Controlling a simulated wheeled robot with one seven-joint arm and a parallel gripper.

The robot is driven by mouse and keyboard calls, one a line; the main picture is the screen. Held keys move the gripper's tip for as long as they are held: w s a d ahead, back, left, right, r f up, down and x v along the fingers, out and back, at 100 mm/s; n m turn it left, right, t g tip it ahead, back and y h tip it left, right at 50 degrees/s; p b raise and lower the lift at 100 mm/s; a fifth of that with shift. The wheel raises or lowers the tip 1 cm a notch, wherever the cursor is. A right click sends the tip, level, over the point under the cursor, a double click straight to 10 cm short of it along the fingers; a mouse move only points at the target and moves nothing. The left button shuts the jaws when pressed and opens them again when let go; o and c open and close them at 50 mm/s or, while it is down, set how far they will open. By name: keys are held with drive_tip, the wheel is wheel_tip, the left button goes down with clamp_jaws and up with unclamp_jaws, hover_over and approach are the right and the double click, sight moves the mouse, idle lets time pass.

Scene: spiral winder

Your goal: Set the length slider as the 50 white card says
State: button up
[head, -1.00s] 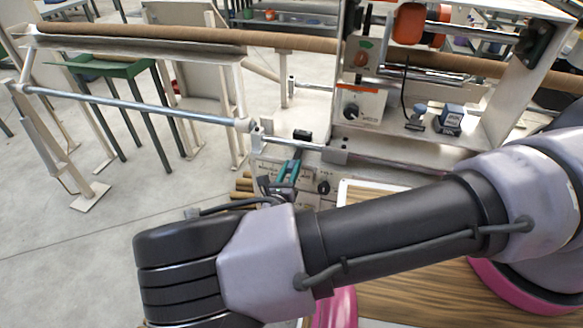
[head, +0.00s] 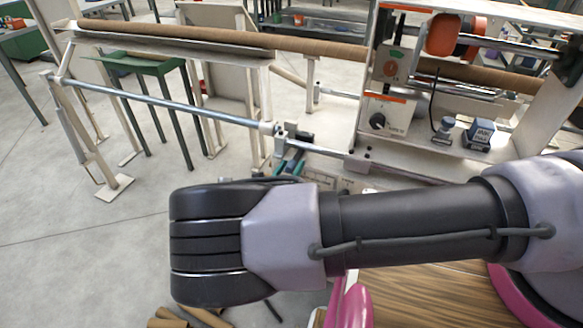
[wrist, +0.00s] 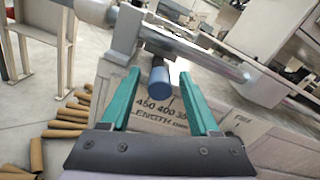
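In the wrist view, a length plate (wrist: 148,116) shows the printed numbers 450, 400 and part of another above the word LENGTH. A short blue-grey round handle (wrist: 159,82) stands in front of it, below a metal rod (wrist: 200,58) with a grey block (wrist: 125,35). My gripper (wrist: 158,75) has two green fingers spread apart, one on each side of the handle with visible gaps. In the head view, my gripper (head: 289,161) is partly hidden behind my arm, just below the rod (head: 180,106). I cannot make out the 50 white card.
The winder's control box with a dial (head: 378,121) stands right of my gripper. A long brown tube (head: 200,34) lies along the back. A green table (head: 150,64) stands behind the rod. Brown tubes (wrist: 70,124) lie left of my gripper. The floor at left is open.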

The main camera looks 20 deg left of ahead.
drive_tip(key=s, duration=1)
drive_tip(key=shift+s+a, duration=0.4)
drive_tip(key=shift+a, duration=0.05)
